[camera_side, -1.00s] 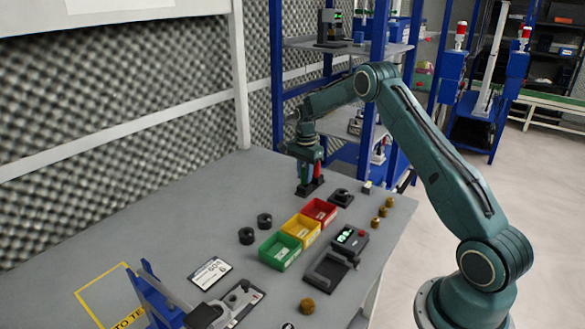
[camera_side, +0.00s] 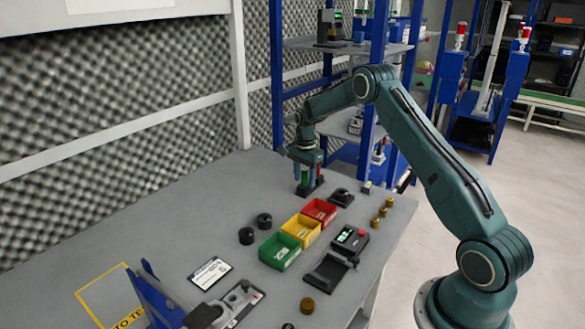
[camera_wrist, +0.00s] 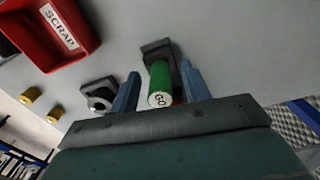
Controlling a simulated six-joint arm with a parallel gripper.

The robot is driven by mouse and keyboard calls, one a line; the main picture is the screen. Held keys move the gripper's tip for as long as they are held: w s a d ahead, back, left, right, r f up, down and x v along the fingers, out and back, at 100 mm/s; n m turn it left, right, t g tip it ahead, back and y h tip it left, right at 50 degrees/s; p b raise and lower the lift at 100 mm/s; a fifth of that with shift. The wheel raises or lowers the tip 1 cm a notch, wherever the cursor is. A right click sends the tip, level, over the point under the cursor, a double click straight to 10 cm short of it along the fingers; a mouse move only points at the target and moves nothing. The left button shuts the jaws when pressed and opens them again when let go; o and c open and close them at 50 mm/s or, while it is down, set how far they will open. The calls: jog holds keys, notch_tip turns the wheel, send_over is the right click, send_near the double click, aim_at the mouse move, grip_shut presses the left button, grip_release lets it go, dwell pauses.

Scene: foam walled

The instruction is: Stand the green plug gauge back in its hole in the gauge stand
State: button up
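The green plug gauge (camera_wrist: 160,80), marked GO on its end, stands upright in the dark gauge stand (camera_wrist: 154,46). In the side view the green gauge (camera_side: 305,175) shows small above the stand (camera_side: 309,190). My gripper (camera_wrist: 160,88) is around the green gauge with one blue finger on each side. Gaps show between the gauge and both fingers, so the gripper is open. A red gauge (camera_side: 318,172) stands beside the green one in the stand. In the wrist view it is mostly hidden behind the green gauge. The gauge's lower end is hidden in the stand.
Red (camera_side: 320,212), yellow (camera_side: 301,230) and green (camera_side: 280,251) bins stand in a row nearer the camera. A dark block (camera_side: 341,198) sits right of the stand. Brass pieces (camera_side: 383,212) lie near the table's right edge. The table left of the stand is clear.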

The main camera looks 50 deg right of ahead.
jog(key=shift+r, duration=0.15)
notch_tip(320, 180, up, 14)
jog(key=shift+f, duration=0.2)
dwell(0.5)
dwell(0.5)
jog(key=s+a+r+n+t, duration=0.3)
jog(key=s+a+r+n, duration=0.7)
jog(key=s+a+r, duration=0.55)
jog(key=s+a+f+n+t, duration=0.1)
jog(key=s+a+n, duration=0.3)
jog(key=s, duration=0.5)
jog(key=s+a+f+n+t, duration=0.1)
jog(key=s+a+n, duration=0.4)
jog(key=s, duration=0.5)
jog(key=shift+a+f+t, duration=0.3)
jog(key=shift+a+f, duration=0.55)
jog(key=shift+a, duration=0.25)
